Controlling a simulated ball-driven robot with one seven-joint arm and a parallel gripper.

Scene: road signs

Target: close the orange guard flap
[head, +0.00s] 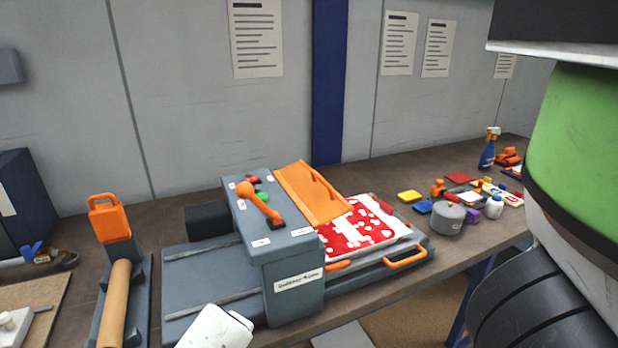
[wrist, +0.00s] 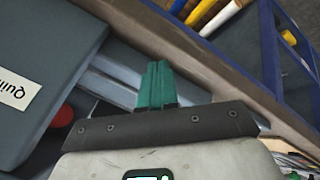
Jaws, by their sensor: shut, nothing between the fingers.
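The orange guard flap (head: 311,193) is on the right side of the grey machine housing (head: 293,287) in the head view. It stands tilted, its upper end near the top of the housing and its lower end near a red sheet with white dots (head: 350,232). My gripper (wrist: 156,86) shows in the wrist view with its teal fingers together and empty. The housing (wrist: 45,45) with its white label is left of the fingers there, and grey rails lie behind them. The flap is not visible in the wrist view.
An orange lever (head: 259,202) rises from the housing top. Orange handles (head: 405,257) stick out at the tray's front. A cardboard roll (head: 115,300) lies to the left. A grey pot (head: 447,217) and several small items crowd the right. The bench's front edge is close.

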